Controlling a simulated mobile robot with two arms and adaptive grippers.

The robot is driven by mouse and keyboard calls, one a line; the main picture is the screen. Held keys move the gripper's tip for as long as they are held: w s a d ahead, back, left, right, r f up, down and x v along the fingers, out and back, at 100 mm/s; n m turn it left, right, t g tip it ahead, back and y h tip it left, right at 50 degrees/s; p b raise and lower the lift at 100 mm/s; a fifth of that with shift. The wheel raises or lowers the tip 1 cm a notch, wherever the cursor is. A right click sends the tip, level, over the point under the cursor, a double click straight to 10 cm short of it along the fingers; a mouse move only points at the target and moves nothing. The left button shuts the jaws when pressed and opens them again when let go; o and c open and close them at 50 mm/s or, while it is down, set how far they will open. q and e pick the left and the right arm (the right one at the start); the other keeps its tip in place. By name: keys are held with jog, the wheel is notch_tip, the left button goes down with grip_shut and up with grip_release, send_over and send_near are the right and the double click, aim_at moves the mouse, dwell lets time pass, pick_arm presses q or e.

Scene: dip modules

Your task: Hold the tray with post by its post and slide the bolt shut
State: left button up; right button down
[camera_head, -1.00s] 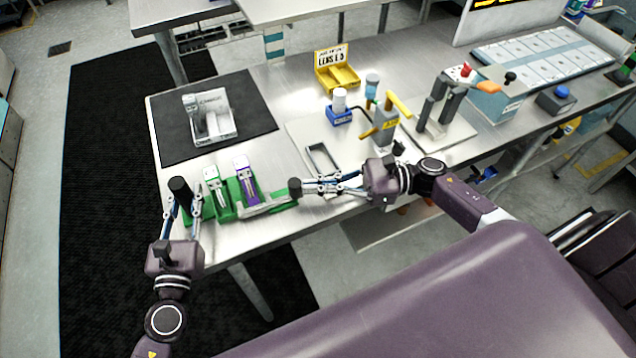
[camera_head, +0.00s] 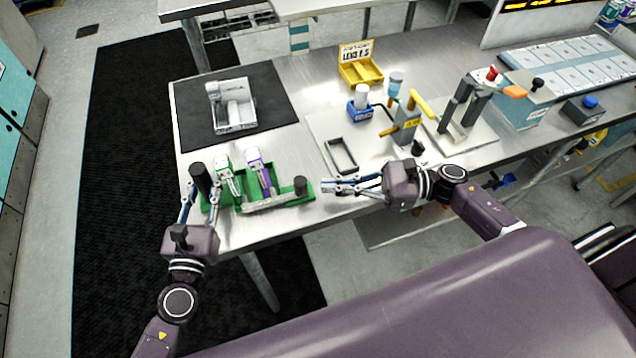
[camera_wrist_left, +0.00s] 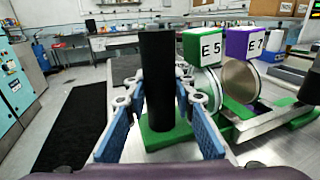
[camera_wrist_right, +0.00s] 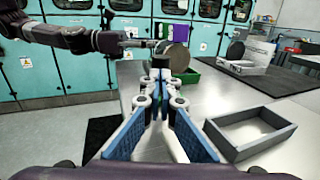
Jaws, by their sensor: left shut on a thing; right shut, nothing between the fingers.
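The green tray (camera_head: 287,200) lies near the table's front edge, with a black post (camera_head: 201,180) at its left end. My left gripper (camera_head: 193,197) is shut on the post; the left wrist view shows the upright black post (camera_wrist_left: 160,85) between its fingers. A silver bar (camera_head: 262,203) runs along the tray's front, and a dark round knob (camera_head: 301,185) stands at its right end. My right gripper (camera_head: 328,187) is shut and empty, a short gap right of the knob. Its closed fingertips (camera_wrist_right: 160,75) also show in the right wrist view.
A green module (camera_head: 228,172) marked E5 and a purple one (camera_head: 259,167) marked E7 sit in the tray. A dark rectangular frame (camera_head: 342,168) lies behind my right gripper. A grey box (camera_head: 235,115) stands on the black mat. Bare table lies behind the tray.

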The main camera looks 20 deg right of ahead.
aim_at(203, 192)
pick_arm(q)
jog(key=shift+a, duration=0.15)
pick_arm(e)
jog(key=v, duration=1)
jog(key=shift+d, duration=0.2)
pick_arm(q)
jog(key=shift+w, duration=0.1)
jog(key=o, duration=1.2)
jog(key=shift+b+v, duration=0.45)
jog(key=shift+v, duration=1.6)
pick_arm(e)
jog(key=shift+f, duration=0.4)
pick_arm(q)
jog(key=shift+b+v, duration=0.65)
jog(key=shift+v, duration=1.4)
pick_arm(e)
jog(key=shift+f, duration=0.65)
pick_arm(q)
jog(key=shift+s+a+r, duration=0.1)
jog(key=shift+s+a, duration=0.05)
jog(key=shift+s, duration=0.3)
pick_arm(e)
jog(key=shift+f, duration=0.1)
